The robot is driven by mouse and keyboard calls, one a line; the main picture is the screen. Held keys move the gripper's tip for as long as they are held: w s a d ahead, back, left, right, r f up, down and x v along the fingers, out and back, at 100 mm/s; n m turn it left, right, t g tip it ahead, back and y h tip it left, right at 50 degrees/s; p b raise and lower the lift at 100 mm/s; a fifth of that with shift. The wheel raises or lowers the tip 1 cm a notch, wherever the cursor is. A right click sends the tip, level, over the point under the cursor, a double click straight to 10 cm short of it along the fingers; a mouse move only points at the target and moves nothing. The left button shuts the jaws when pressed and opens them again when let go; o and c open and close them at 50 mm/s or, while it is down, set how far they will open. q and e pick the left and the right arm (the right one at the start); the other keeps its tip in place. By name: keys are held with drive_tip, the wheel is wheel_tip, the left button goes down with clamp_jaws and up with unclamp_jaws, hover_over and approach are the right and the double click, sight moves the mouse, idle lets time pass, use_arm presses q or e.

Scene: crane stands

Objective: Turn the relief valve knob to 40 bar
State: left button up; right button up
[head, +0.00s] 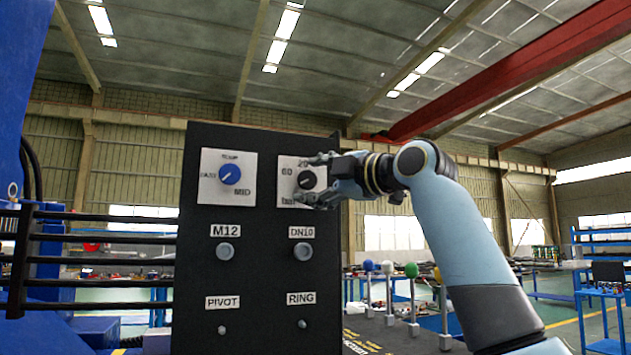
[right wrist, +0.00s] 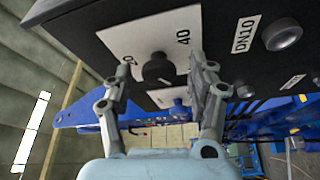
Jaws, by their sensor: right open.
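The relief valve knob is a small round black knob (head: 306,180) on a white dial plate at the upper right of a black panel (head: 262,275). The plate reads 20, 60 and bar in the head view; a 40 shows in the right wrist view. My right gripper (head: 316,181) comes from the right, in front of the plate, and is open. In the right wrist view, its fingers stand apart on either side of the knob (right wrist: 157,69), with no clear contact. I cannot tell where the knob points. My left gripper is not in view.
A blue knob (head: 231,174) on another white plate sits left of the dial. Grey buttons labelled M12 (head: 225,251) and DN10 (head: 303,251) lie below, with small pegs marked PIVOT and RING lower. Stands with coloured balls (head: 411,271) are at the right. Black rails (head: 100,239) run along the left.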

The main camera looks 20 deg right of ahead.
drive_tip(key=v, duration=1.2)
idle(0.3)
